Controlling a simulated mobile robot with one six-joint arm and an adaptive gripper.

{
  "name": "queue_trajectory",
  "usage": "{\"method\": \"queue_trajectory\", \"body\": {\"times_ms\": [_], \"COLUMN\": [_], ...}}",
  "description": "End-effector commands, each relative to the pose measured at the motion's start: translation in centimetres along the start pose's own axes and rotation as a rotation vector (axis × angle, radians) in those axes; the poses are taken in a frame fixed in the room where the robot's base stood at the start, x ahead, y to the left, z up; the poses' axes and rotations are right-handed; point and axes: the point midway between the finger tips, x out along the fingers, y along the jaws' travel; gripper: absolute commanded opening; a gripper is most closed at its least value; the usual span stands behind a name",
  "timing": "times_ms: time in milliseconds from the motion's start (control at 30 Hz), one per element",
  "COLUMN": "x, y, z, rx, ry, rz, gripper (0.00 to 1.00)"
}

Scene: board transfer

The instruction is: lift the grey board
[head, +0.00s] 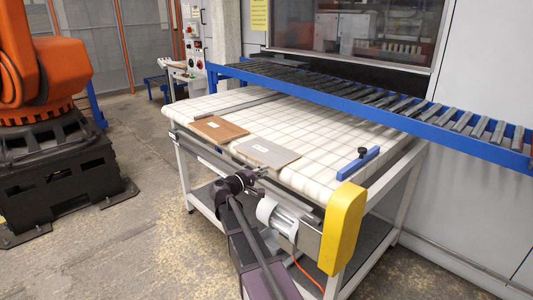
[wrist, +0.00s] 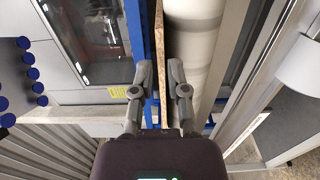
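The grey board (head: 266,152) lies flat on the white gridded belt, near its front edge and to the right of a brown board (head: 219,129). My gripper (head: 259,172) is at the front edge of the belt, right by the grey board's near side. In the wrist view my gripper (wrist: 161,75) has its two fingers on either side of a thin brown board edge (wrist: 171,50), which I take as the grey board's rim. A narrow gap shows beside the left finger, so the fingers look open around the edge. The finger contact is too small to judge in the head view.
The belt table (head: 330,135) has free room behind the boards. A blue bar with a black knob (head: 357,162) sits at its right. A yellow guard (head: 343,225) and a motor (head: 278,215) stand at the front. A blue roller conveyor (head: 400,105) runs behind.

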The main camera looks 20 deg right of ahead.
Motion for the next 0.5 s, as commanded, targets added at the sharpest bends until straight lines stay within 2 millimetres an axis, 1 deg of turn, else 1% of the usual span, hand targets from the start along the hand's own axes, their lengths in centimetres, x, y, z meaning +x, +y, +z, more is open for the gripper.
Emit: {"method": "queue_trajectory", "body": {"times_ms": [200,300,400,500], "x": [2.6,3.6,4.2,4.3], "y": [-0.1,-0.1,-0.1,-0.1], "z": [-0.3,-0.3,-0.2,-0.2], "rx": [0.0,0.0,0.0,0.0], "ry": [-0.002,0.0,-0.001,0.0], "rz": [0.0,0.0,0.0,0.0], "gripper": [0.2,0.2,0.2,0.2]}}
